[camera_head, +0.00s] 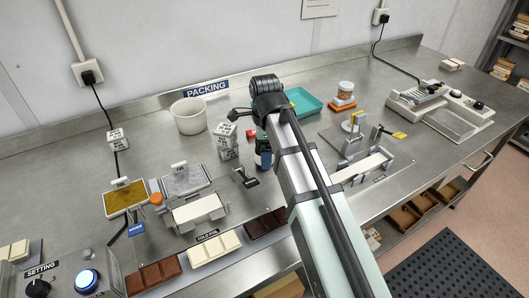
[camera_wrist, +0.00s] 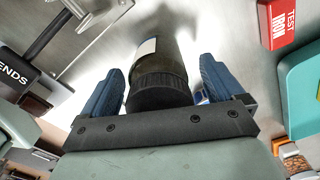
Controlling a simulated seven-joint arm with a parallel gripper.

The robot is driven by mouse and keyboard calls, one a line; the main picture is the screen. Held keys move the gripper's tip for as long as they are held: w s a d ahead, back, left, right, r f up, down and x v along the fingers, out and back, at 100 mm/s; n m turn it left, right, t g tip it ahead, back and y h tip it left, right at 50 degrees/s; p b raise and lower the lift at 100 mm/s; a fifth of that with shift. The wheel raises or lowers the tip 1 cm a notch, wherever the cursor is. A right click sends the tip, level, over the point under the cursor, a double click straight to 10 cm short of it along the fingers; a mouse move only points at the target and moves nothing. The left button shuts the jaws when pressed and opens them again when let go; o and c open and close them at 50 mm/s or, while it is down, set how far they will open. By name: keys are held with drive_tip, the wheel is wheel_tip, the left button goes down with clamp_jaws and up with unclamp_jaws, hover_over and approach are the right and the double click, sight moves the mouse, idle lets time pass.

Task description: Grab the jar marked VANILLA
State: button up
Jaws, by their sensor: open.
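A dark jar with a ribbed black lid (camera_wrist: 158,90) lies between the two blue fingers of my gripper (camera_wrist: 160,72) in the wrist view. Part of a pale label shows on its side, but I cannot read any word on it. The fingers are open, one on each side of the jar, with a gap visible on each side. In the head view my gripper (camera_head: 263,156) is low over the bench, partly hidden by my arm. The jar is mostly hidden there. I cannot see the word VANILLA in either view.
White labelled boxes (camera_head: 226,143) and a white tub (camera_head: 188,116) stand left of my gripper. A red TEST IRON block (camera_wrist: 283,22) and a teal tray (camera_head: 303,102) are nearby on the right. A small black stand (camera_head: 245,177) is close on the left.

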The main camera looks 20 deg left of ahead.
drive_tip(key=shift+f, duration=0.25)
drive_tip(key=shift+c, duration=0.4)
drive_tip(key=c, duration=1.2)
